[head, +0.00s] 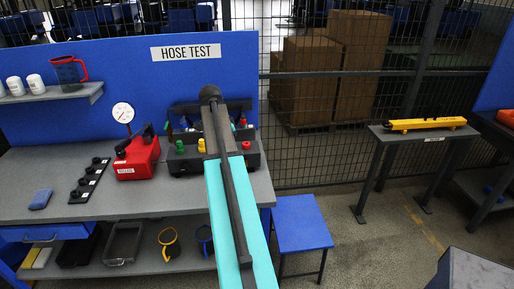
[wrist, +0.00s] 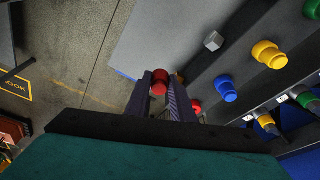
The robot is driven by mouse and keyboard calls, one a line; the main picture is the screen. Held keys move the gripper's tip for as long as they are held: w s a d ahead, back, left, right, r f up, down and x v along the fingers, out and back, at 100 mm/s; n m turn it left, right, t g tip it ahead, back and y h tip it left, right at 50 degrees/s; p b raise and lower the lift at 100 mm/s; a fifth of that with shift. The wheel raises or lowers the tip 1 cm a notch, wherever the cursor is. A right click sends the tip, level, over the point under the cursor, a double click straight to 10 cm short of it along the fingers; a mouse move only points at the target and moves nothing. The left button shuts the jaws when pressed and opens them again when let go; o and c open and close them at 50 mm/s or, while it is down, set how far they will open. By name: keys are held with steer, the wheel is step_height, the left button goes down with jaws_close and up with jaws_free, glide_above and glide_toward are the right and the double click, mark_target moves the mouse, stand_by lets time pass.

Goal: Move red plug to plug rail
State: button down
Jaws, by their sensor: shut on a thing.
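In the wrist view the red plug (wrist: 160,82) is between the fingertips of my gripper (wrist: 160,92), which is shut on it. A second red piece (wrist: 196,106) is just right of the fingers, at the end of a row with a blue knob (wrist: 228,88) and a yellow knob (wrist: 268,53). In the head view my arm covers part of the dark test box (head: 186,163), and my gripper is hard to make out there. A black rail (head: 90,180) with several round fittings, seemingly the plug rail, lies on the bench left of the box.
A red case (head: 136,158) stands between the rail and the box. A blue sponge (head: 40,199) lies left of the rail. A gauge (head: 123,113) stands behind the case. The front of the bench (head: 150,203) is clear. A blue stool (head: 299,222) stands right of the bench.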

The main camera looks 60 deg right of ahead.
steer(key=w+a+f+n+t+b, duration=0.1)
steer(key=w+a+n, duration=0.3)
steer(key=a, duration=0.5)
steer(key=w+a+f+n+b, duration=0.1)
steer(key=w+a, duration=0.5)
steer(key=a, duration=0.4)
steer(key=w+a+f+n+t+b, duration=0.1)
steer(key=w+a+f+n, duration=0.15)
steer(key=w+a, duration=0.45)
steer(key=s+a+f+n+t+y+b, duration=0.1)
steer(key=a+n, duration=0.6)
steer(key=a, duration=0.7)
steer(key=s+a+f+n+t+y+b, duration=0.1)
steer(key=s+a+n, duration=0.1)
steer(key=a+n, duration=0.6)
steer(key=shift+s+a+f+y+b, duration=0.15)
steer(key=shift+s+a+y+b, duration=0.2)
steer(key=shift+a, duration=2.55)
steer(key=shift+n, duration=0.25)
steer(key=shift+a, duration=0.1)
